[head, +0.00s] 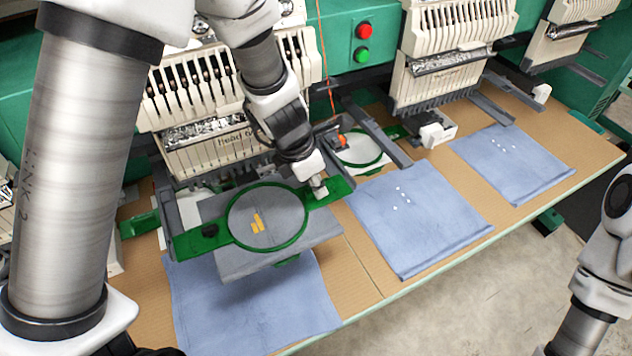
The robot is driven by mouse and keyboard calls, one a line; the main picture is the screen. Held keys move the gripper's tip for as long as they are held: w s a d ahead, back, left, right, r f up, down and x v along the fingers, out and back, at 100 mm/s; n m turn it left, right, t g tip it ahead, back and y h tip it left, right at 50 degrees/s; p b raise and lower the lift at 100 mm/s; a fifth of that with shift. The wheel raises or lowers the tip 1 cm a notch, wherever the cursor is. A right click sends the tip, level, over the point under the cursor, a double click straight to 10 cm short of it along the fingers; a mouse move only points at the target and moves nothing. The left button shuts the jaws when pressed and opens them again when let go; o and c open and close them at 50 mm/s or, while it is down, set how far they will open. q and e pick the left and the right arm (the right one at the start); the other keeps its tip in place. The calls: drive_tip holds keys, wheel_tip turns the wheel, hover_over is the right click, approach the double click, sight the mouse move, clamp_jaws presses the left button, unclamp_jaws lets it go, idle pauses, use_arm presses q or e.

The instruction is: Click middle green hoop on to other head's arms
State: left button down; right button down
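A second green hoop (345,165) with pale cloth sits farther back on the right, beside another grey arm (378,132). My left gripper (319,188) points down at the first hoop's right bracket, at or just above it. Its fingers are too small and overlapped to read. My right gripper is out of view.
Blue folded cloths lie on the brown table (375,272): one under the hoop (250,310), one in the middle (415,215), one at right (512,160). More machine heads (455,50) stand at right. A red button (364,31) is on the green beam.

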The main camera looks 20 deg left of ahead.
use_arm(q)
drive_tip(key=c, duration=1.1)
unclamp_jaws()
drive_tip(key=shift+a+f, duration=0.1)
drive_tip(key=shift+f, duration=0.05)
drive_tip(key=v, duration=1.2)
